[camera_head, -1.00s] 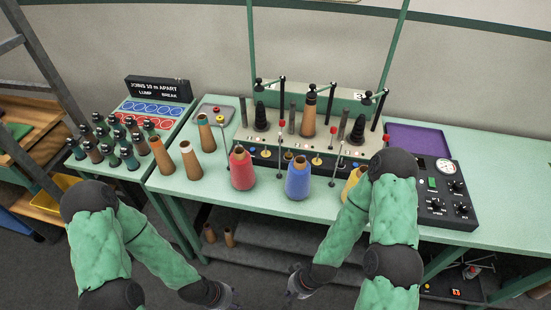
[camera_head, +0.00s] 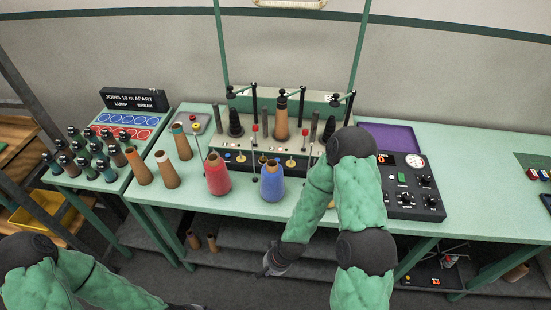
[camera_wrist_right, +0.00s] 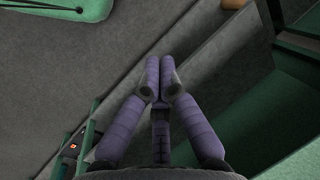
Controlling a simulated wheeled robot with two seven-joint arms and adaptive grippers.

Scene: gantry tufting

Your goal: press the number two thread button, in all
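The green-grey thread machine (camera_head: 310,158) stands on the table with three threaded posts. Its front panel carries small coloured buttons, among them a blue one (camera_head: 240,158) and a red one (camera_head: 263,160). I cannot read any number by them. The blue cone (camera_head: 272,184) and red cone (camera_head: 218,178) stand before the panel and hide part of it; my right arm hides its right end. My right gripper (camera_head: 274,262) hangs below the table's front edge, away from the buttons. In the right wrist view its fingers (camera_wrist_right: 160,82) are together and empty. My left gripper is barely visible at the bottom edge.
A black control box (camera_head: 408,190) with knobs and a gauge and a purple tray (camera_head: 388,135) lie to the right. Brown cones (camera_head: 167,170) stand at the left, beside a rack of bobbins (camera_head: 90,155). The table's right part (camera_head: 480,190) is largely clear.

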